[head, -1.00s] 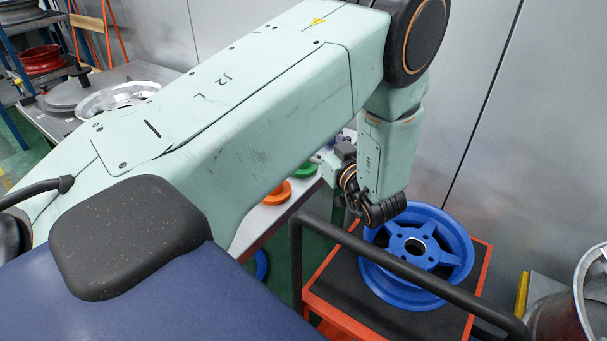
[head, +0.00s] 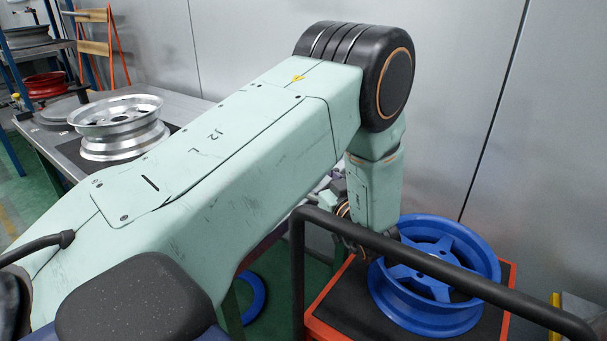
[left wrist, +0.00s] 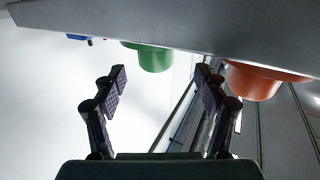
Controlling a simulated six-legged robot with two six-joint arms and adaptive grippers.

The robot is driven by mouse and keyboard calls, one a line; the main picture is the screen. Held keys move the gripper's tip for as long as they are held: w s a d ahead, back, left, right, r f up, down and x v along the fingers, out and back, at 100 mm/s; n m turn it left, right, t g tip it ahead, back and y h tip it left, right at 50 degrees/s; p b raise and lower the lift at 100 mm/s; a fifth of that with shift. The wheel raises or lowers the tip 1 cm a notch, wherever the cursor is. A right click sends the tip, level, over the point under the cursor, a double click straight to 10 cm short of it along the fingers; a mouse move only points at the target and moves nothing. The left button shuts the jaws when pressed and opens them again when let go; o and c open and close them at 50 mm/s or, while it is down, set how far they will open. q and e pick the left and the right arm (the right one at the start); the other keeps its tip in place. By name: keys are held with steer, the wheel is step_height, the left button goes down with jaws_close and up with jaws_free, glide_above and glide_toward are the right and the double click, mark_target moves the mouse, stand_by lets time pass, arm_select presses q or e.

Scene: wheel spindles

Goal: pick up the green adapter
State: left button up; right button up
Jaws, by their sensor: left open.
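The green adapter (left wrist: 155,58) shows in the left wrist view near the top, partly cut off by a grey slab edge. It lies beyond and between the fingertips of my left gripper (left wrist: 160,77). The gripper is open, with nothing between its fingers, and looks apart from the adapter. In the head view the adapter is hidden behind my left arm, and the gripper is mostly hidden there too. My right gripper is in neither view.
An orange part (left wrist: 255,80) sits right of the green adapter in the wrist view, close to the right finger. A blue wheel (head: 435,275) lies on an orange-edged cart with a black handrail (head: 420,258). A silver wheel (head: 118,125) is on the bench.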

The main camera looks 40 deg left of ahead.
arm_select(q)
steer(key=b+x, duration=0.1)
steer(key=x, duration=0.4)
steer(key=shift+w+d+r, duration=0.1)
steer(key=shift+w+r, duration=0.05)
steer(key=shift+w, duration=0.05)
steer(key=shift+d+r, duration=0.1)
steer(key=shift+c, duration=0.3)
steer(key=c, duration=1.3)
steer(key=shift+o, duration=0.2)
